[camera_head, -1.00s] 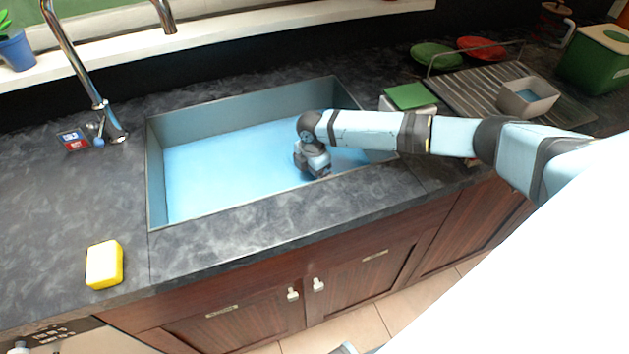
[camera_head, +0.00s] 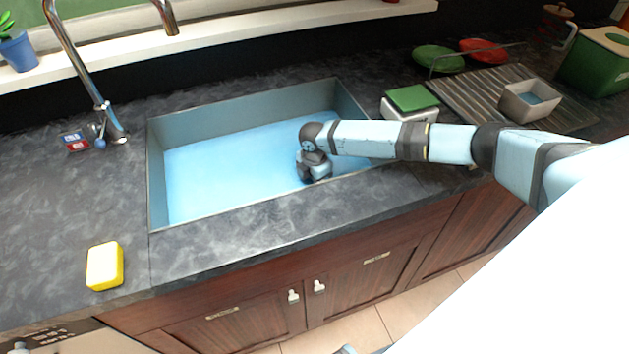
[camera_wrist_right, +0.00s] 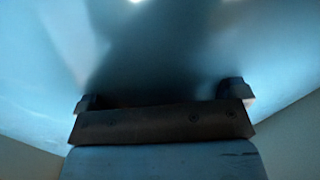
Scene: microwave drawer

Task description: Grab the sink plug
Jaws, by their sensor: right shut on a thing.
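The sink (camera_head: 230,215) is a pale blue basin set in a dark counter. My right arm comes in from the right, and my right gripper (camera_head: 315,175) is down inside the sink, near the right part of its front wall. In the right wrist view my right gripper (camera_wrist_right: 160,98) has its two dark fingertips apart, close to the blue sink surface, with a dark shadow around them. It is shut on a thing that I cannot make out. I cannot pick out the sink plug in either view. My left gripper is not in view.
A yellow sponge (camera_head: 104,266) lies front left. A green-topped container (camera_head: 411,103) stands right of the sink, near the drying rack (camera_head: 470,98).

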